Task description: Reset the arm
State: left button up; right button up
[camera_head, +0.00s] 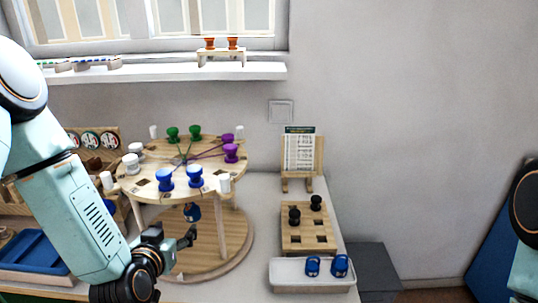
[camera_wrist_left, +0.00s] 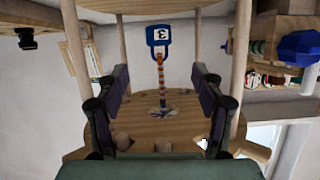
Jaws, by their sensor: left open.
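My left gripper (camera_head: 182,240) is open and empty, low at the front of the round two-tier wooden stand (camera_head: 135,187). In the left wrist view, which looks upside down, its two fingers are spread wide (camera_wrist_left: 160,88). A blue tag marked 3 (camera_wrist_left: 158,36) on a bead string (camera_wrist_left: 161,72) hangs under the stand's top, seen between the fingers and apart from them. The tag also shows in the head view (camera_head: 192,212). Blue, green, purple and white pegs stand on the top. Part of my right arm shows at the right edge; its gripper is out of view.
A white tray (camera_head: 290,284) with two blue tags (camera_head: 326,266) stands at the front right. Behind it is a wooden block with black pegs (camera_head: 295,242) and a card on an easel (camera_head: 300,150). A blue tray (camera_head: 35,252) lies at left. The air right of the table is free.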

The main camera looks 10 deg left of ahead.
pick_arm(q)
jog(key=s+d+f+g, duration=0.1)
jog(key=f, duration=0.1)
jog(key=s+d+f+g+h, duration=0.1)
jog(key=f, duration=0.1)
jog(key=s+d+f+n+g, duration=0.1)
jog(key=f, duration=0.1)
jog(key=shift+s+d+h, duration=0.15)
jog(key=shift+s+h, duration=0.1)
jog(key=shift+h, duration=0.15)
jog(key=s+d+f+m+g+b, duration=0.1)
jog(key=s+d+f+g+b, duration=0.1)
jog(key=s+f, duration=0.4)
jog(key=s+d+f+g+h+b, duration=0.1)
jog(key=s+d+f+g, duration=0.2)
jog(key=s, duration=0.9)
jog(key=s+d+f+m+g+b, duration=0.1)
jog(key=s+d+f+g+b, duration=0.1)
jog(key=s+f+g, duration=0.3)
jog(key=s+d+f, duration=0.1)
jog(key=s+f, duration=0.3)
jog(key=f, duration=0.1)
jog(key=shift+f+m+g+b, duration=0.3)
jog(key=shift+f+b, duration=0.05)
jog(key=shift+f, duration=0.05)
